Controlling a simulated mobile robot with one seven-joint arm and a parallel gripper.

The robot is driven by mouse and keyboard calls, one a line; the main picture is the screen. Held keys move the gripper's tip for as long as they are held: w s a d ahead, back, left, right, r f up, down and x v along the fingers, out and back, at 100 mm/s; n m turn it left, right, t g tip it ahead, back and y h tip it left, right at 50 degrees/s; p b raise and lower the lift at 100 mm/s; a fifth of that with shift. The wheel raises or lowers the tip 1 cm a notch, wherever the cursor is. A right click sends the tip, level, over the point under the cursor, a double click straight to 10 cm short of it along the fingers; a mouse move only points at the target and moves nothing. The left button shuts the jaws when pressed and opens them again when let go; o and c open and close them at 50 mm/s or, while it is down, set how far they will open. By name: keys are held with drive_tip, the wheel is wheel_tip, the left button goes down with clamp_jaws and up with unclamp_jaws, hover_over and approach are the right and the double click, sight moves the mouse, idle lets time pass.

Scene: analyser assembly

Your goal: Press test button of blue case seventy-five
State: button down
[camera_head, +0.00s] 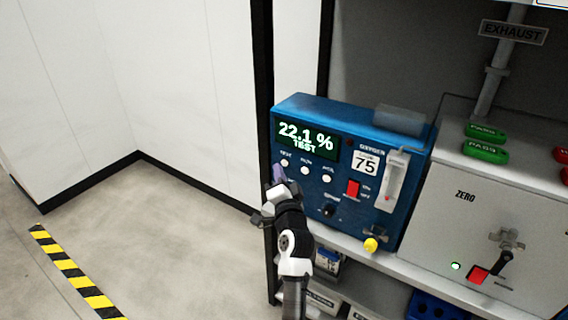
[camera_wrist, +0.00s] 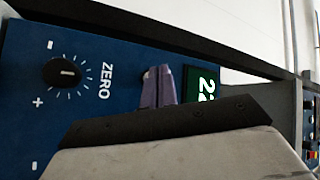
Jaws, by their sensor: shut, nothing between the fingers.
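The blue case (camera_head: 345,214) stands on a shelf and bears a white label with 75. Its display (camera_head: 305,141) reads 22.1 % with TEST below. Three pale round buttons sit in a row under it; the leftmost, the test button (camera_head: 285,162), is just above my fingertips. My gripper (camera_head: 278,173) is shut and empty, its purple fingertips at the left end of the case's front. In the wrist view the fingers (camera_wrist: 158,87) are close to the blue panel, between the ZERO knob (camera_wrist: 62,72) and the display (camera_wrist: 201,88).
The case also has a red switch (camera_head: 352,188), a flow tube (camera_head: 395,182) and a yellow knob (camera_head: 371,245). A grey unit (camera_head: 490,235) with a lever stands to the right. Blue bins (camera_head: 433,306) lie below. The floor at left is clear.

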drive_tip(key=shift+s+a+p, duration=0.65)
drive_tip(key=shift+s+a, duration=0.1)
drive_tip(key=shift+s, duration=0.25)
drive_tip(key=shift+s+a+p, duration=0.65)
drive_tip(key=shift+s+a, duration=0.1)
drive_tip(key=shift+s, duration=0.25)
